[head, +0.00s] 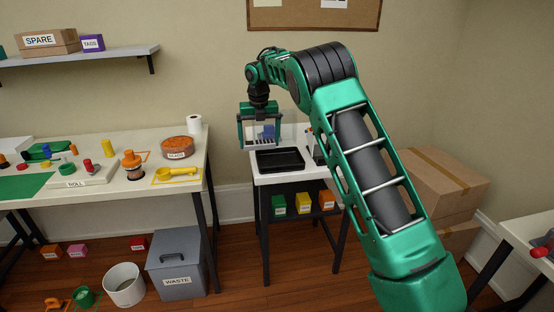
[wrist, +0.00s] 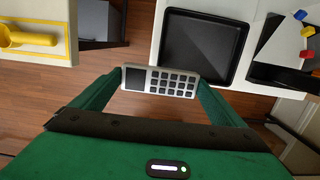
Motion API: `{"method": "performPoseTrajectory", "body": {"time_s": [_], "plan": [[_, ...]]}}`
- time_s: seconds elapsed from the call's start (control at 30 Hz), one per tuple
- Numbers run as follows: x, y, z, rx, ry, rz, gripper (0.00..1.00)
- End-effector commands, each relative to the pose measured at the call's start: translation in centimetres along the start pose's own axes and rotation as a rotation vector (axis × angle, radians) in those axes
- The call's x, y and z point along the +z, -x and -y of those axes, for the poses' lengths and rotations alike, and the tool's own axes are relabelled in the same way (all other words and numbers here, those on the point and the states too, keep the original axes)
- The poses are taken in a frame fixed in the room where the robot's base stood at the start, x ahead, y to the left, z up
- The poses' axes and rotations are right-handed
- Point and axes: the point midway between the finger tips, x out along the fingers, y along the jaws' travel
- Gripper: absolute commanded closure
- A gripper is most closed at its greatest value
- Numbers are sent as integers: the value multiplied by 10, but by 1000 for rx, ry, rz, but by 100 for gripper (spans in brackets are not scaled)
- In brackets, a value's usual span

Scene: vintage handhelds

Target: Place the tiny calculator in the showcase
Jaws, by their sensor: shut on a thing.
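My gripper (head: 258,146) hangs over the left part of a small white stand in the head view. In the wrist view its two green fingers are shut on the tiny calculator (wrist: 172,85), gripping it at its two ends. The calculator is pale grey with dark keys and a dark screen at its left end. In the head view I cannot make it out clearly. A black shallow tray (head: 280,168) lies on the stand and also shows in the wrist view (wrist: 203,48), ahead and right of the calculator. I cannot tell which thing is the showcase.
The white stand (head: 262,179) has yellow, green and orange boxes on its lower shelf. A long workbench (head: 120,184) with a yellow scoop (head: 178,174) is at left. A grey waste bin (head: 176,265) is on the floor. Cardboard boxes (head: 440,185) stand at right.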

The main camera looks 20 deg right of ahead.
Motion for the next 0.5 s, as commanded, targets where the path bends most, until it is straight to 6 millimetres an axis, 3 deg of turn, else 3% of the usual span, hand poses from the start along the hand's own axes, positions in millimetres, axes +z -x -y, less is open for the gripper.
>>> {"method": "performPoseTrajectory", "body": {"time_s": [0.3, 0.5], "plan": [[30, -43, 53, -1, -5, -2, 30], [45, -63, 79, 0, -4, -1, 30]]}}
